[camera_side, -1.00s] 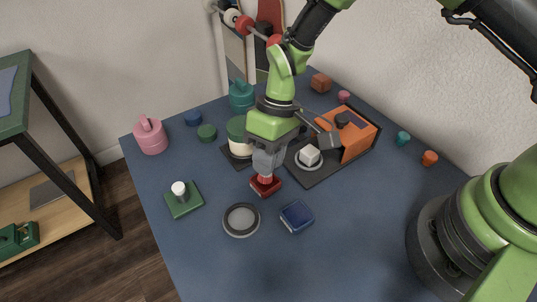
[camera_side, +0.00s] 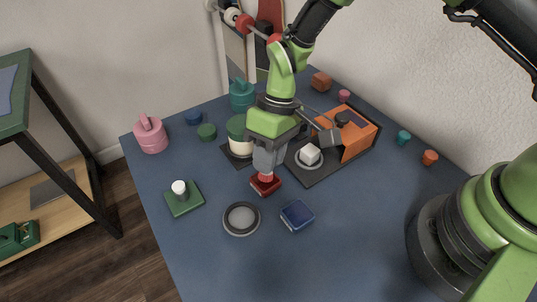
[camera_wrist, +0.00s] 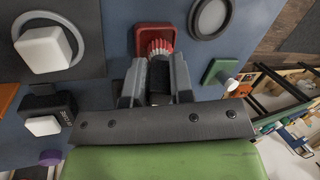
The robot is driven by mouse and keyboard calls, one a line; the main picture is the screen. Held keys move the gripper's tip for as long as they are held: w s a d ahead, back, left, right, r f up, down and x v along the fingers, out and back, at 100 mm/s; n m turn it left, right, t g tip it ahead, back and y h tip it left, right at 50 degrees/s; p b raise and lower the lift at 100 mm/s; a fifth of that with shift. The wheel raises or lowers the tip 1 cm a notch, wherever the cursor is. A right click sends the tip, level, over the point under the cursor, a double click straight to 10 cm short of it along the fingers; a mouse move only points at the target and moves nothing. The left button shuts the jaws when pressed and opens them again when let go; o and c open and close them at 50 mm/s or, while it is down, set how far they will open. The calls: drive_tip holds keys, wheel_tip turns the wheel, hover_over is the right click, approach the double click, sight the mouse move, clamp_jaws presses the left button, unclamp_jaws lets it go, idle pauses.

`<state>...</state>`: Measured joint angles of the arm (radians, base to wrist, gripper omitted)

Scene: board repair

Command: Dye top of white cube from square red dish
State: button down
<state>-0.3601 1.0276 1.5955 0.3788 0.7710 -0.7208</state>
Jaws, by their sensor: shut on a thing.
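The white cube (camera_side: 309,154) sits within a pale ring on a dark plate, right of my gripper in the side view. It also shows at the upper left of the wrist view (camera_wrist: 43,48). The square red dish (camera_side: 264,188) lies on the blue table under my gripper; its rim shows in the wrist view (camera_wrist: 141,30). My gripper (camera_side: 267,170) points down and is shut on a small tool with a red, ridged head (camera_wrist: 160,47). The head is over or in the dish; I cannot tell whether it touches the bottom. The fingers hide the tool's upper part.
A grey round dish (camera_side: 241,219) and a square blue dish (camera_side: 297,216) lie in front. An orange machine (camera_side: 350,135) stands beyond the cube. The front of the table is clear.

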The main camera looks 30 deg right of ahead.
drive_tip(key=shift+r, duration=3.35)
drive_tip(key=s+d+r+m+t, duration=0.1)
drive_tip(key=d+r+m, duration=0.15)
drive_tip(key=d, duration=0.55)
drive_tip(key=s+d+r+m, duration=0.2)
drive_tip(key=d+r, duration=0.2)
drive_tip(key=d, duration=0.5)
drive_tip(key=a+f+g, duration=0.1)
drive_tip(key=a+f, duration=0.3)
drive_tip(key=a, duration=0.2)
drive_tip(key=shift+w+a+f, duration=0.15)
drive_tip(key=shift+w, duration=0.3)
drive_tip(key=shift+n, duration=0.25)
